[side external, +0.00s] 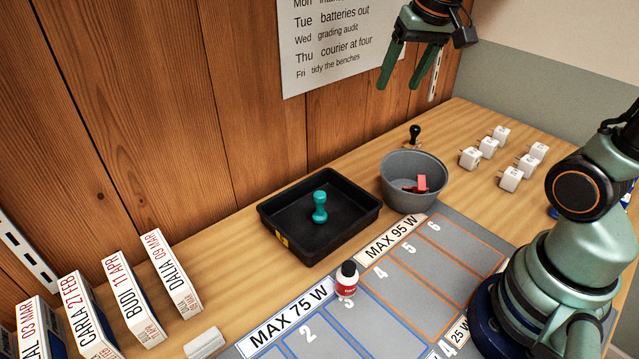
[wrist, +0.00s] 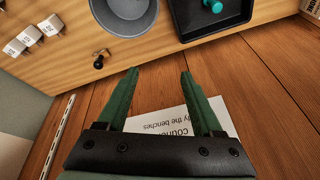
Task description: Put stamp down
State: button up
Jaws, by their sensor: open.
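A teal stamp (side external: 320,207) stands upright in the black tray (side external: 272,232); its top also shows in the wrist view (wrist: 214,5). A second stamp with a black knob (side external: 414,134) stands on the table behind the grey bowl, and it also shows in the wrist view (wrist: 99,60). My gripper (side external: 401,91) is open and empty, high above the table near the wall. In the wrist view its fingers (wrist: 158,72) are spread apart, with nothing between them but table edge and wall.
A grey bowl (side external: 398,193) holds a red item (side external: 419,184). Several white chargers (side external: 488,147) stand at the right. A red-and-white bottle (side external: 347,281) stands on the grey mat (side external: 466,233). Several labelled boxes (side external: 136,288) line the left.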

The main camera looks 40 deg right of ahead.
jog(key=s+a+f+n+t, duration=0.1)
jog(key=s+a+f+n, duration=0.1)
jog(key=s+a+n, duration=0.3)
jog(key=shift+s+a+f+t+y, duration=0.25)
jog(key=shift+s+a, duration=0.4)
jog(key=shift+s, duration=0.6)
jog(key=shift+r, duration=0.1)
